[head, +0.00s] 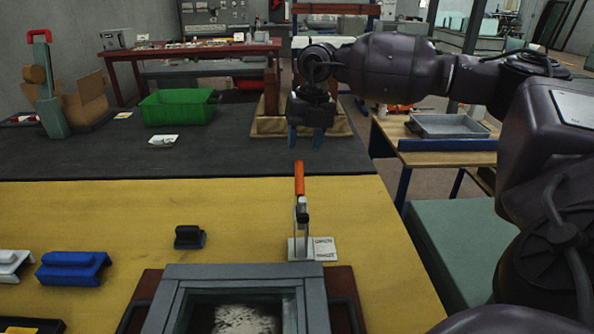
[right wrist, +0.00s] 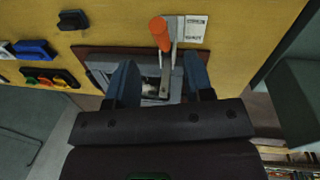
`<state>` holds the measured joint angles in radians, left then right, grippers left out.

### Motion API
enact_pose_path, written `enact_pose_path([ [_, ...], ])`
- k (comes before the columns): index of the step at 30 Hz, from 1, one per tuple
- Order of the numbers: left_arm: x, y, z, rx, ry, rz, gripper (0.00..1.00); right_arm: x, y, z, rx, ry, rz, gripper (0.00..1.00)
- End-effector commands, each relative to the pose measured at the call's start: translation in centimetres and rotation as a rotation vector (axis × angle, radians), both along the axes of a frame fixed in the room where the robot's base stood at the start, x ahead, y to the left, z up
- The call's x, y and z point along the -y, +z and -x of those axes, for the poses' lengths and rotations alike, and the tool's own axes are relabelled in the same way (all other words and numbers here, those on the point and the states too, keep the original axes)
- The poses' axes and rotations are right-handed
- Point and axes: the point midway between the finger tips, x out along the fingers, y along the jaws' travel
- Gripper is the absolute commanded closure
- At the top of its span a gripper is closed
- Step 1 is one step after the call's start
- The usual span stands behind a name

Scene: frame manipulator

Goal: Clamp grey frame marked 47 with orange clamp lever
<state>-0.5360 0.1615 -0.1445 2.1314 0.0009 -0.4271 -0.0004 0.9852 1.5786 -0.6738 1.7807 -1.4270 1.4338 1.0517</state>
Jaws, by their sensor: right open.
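The grey frame (head: 245,271) lies at the bottom middle of the head view on a dark red-brown base, its lower part cut off. The mark 47 cannot be read. The orange clamp lever (head: 299,178) stands upright on a metal bracket just behind the frame's right side. My right gripper (head: 305,140) is open and empty, fingers pointing down, above and behind the lever. In the right wrist view the orange lever (right wrist: 159,32) shows between and beyond the two blue fingers (right wrist: 160,80), apart from them. The frame (right wrist: 97,73) is partly hidden behind the fingers there. My left gripper is not in view.
A black block (head: 189,237), a blue block (head: 73,268) and a white block (head: 13,265) sit on the yellow table at left. A white label (head: 325,247) lies beside the clamp. A green bin (head: 179,107) stands farther back. The yellow surface left of the lever is mostly clear.

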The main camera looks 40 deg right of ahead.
Motion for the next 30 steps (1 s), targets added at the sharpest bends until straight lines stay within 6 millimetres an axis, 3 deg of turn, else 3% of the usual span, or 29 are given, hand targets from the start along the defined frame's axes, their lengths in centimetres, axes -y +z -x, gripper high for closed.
enact_pose_path([
  [1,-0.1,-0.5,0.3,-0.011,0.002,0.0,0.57,-0.1,-1.3,-0.1,-0.008,0.001,0.0,0.53],
  [6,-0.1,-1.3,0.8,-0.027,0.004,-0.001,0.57,-0.5,-4.3,-0.3,-0.008,0.0,-0.001,0.53],
  [12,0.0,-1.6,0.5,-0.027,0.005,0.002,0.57,-0.8,-6.8,-0.6,-0.006,-0.001,0.0,0.53],
  [27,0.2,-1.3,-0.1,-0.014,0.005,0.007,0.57,-1.0,-7.9,-0.7,-0.002,-0.001,0.0,0.53],
  [30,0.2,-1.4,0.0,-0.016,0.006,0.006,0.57,-1.0,-7.9,-0.7,-0.002,-0.001,0.0,0.68],
])
